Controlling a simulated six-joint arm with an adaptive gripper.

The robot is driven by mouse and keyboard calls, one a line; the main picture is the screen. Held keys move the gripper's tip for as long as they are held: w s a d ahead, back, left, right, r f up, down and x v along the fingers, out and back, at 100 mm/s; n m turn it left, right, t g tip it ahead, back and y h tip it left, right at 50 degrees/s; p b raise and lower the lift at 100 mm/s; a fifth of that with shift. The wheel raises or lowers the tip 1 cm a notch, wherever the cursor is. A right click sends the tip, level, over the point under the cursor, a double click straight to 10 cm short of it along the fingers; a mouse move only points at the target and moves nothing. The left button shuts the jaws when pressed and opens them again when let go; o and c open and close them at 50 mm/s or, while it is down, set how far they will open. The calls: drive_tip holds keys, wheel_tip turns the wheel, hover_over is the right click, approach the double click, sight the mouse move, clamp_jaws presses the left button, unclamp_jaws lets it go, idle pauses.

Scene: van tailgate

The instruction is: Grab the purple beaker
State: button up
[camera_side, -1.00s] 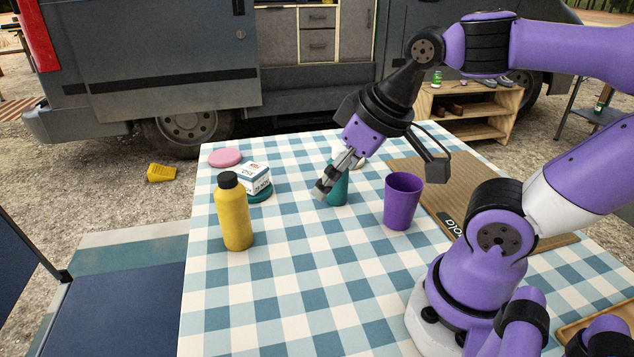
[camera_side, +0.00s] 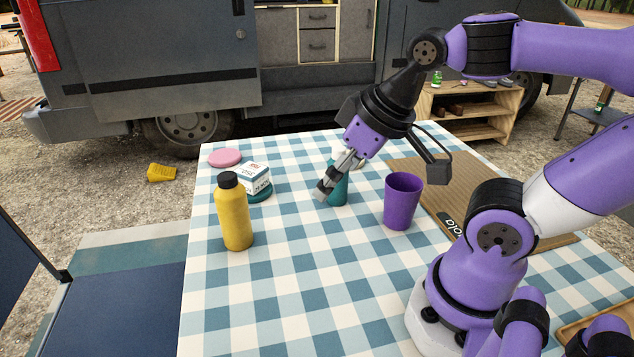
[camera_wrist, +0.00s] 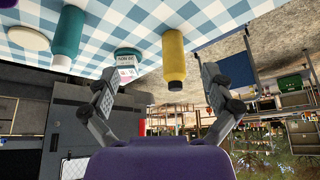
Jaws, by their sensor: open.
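The purple beaker (camera_side: 403,202) stands upright, its open rim up, on the checked tablecloth in the side view, near the edge of the brown mat. My gripper (camera_side: 325,189) is above the table to the left of the beaker, tilted down to the left and apart from it. In the side view it overlaps a teal bottle (camera_side: 341,190); I cannot tell from there whether they touch. In the wrist view my gripper (camera_wrist: 163,92) has its fingers spread wide with nothing between them at the tips.
A yellow bottle (camera_side: 234,213) stands at the left of the table, with a white box (camera_side: 255,176) on a teal round thing behind it. A pink disc (camera_side: 225,157) lies at the back left. A brown mat (camera_side: 432,177) lies behind the beaker. The front middle cloth is clear.

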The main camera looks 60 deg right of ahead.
drive_tip(key=shift+o, duration=0.3)
drive_tip(key=m+g, duration=0.5)
drive_tip(key=g, duration=0.2)
hover_over(404, 183)
drive_tip(key=a, duration=0.3)
wheel_tip(404, 183, down, 5)
drive_tip(key=shift+y, duration=0.3)
drive_tip(key=shift+s+f, duration=0.15)
drive_tip(key=shift+f, duration=1.25)
drive_tip(key=shift+s+f, duration=0.15)
drive_tip(key=shift+f, duration=1.25)
drive_tip(key=shift+n, duration=0.3)
drive_tip(key=c, duration=0.9)
